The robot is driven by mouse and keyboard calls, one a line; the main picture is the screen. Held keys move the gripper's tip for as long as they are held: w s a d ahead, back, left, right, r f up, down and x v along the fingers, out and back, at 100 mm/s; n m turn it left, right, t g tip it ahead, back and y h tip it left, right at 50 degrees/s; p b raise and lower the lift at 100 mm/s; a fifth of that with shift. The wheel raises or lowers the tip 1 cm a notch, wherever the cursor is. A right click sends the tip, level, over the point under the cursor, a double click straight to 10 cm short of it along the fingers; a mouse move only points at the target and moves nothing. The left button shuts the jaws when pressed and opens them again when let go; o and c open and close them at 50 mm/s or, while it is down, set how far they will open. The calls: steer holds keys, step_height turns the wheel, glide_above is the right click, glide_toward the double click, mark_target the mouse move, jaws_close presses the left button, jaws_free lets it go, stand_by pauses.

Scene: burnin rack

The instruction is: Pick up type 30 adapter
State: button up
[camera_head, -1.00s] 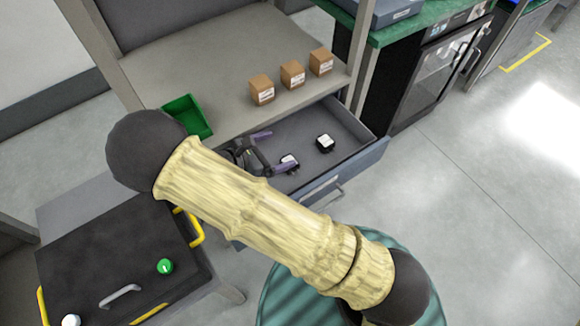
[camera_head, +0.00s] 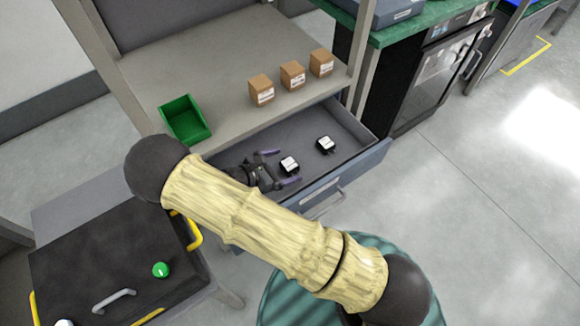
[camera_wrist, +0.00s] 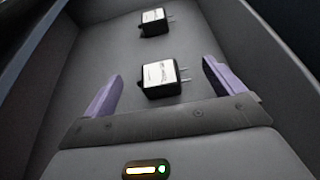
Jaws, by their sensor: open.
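Two small black adapters with white labels and metal prongs lie in the open grey drawer. The nearer adapter (camera_wrist: 162,78) sits between and just ahead of the purple fingertips of my gripper (camera_wrist: 161,84) in the wrist view. In the head view the same adapter (camera_head: 289,165) is right beside my gripper (camera_head: 280,168). My gripper is open and empty, low in the drawer. The farther adapter (camera_wrist: 154,22) lies beyond it; in the head view it is the one to the right (camera_head: 326,144). The label print is too small to read, so I cannot tell which is type 30.
The drawer (camera_head: 352,126) has raised walls around my gripper. The shelf above (camera_head: 225,85) holds a green bin (camera_head: 186,119) and three cardboard boxes (camera_head: 292,75). A dark case (camera_head: 95,260) with yellow handles stands at lower left.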

mark_target(292, 163)
steer(key=x, duration=0.5)
steer(key=shift+b, duration=0.35)
stand_by(0.3)
steer(key=c, duration=1.1)
